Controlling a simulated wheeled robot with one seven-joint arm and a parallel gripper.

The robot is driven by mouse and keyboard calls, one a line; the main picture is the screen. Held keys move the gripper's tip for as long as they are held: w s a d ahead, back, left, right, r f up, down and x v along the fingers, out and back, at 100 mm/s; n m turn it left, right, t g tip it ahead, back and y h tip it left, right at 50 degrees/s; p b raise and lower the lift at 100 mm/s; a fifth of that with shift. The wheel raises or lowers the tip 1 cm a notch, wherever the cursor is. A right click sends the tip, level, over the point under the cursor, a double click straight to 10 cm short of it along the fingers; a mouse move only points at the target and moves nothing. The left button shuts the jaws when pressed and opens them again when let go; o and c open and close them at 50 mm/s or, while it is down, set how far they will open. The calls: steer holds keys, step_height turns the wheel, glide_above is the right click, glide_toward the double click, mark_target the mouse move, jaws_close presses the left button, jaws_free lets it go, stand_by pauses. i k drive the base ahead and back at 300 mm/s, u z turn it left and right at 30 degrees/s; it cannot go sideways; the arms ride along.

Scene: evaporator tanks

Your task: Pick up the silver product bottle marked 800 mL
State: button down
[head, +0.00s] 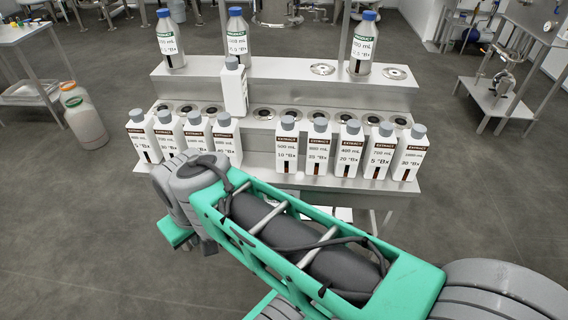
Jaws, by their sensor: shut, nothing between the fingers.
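Three silver product bottles with blue caps and green-banded labels stand upright on the upper step of the metal rack. The middle bottle (238,38) has a label that seems to end in "00 mL"; its first digit is too small to read surely. A white extract bottle stands in front and hides its lower part. The left product bottle (170,45) and the right product bottle (362,45) have volumes too blurred to be sure of. My arm crosses the lower picture in front of the rack. My gripper is not visible.
White extract bottles with grey caps stand along the rack's front shelf (262,180), in a left group (168,135) and a right group (319,145). One extract bottle (234,92) stands higher, before the middle product bottle. Round holders (322,69) on the upper step are empty.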

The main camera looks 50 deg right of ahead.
mark_target(366, 34)
steer(key=z, duration=2.4)
steer(key=i, duration=0.9)
steer(key=u, duration=1.05)
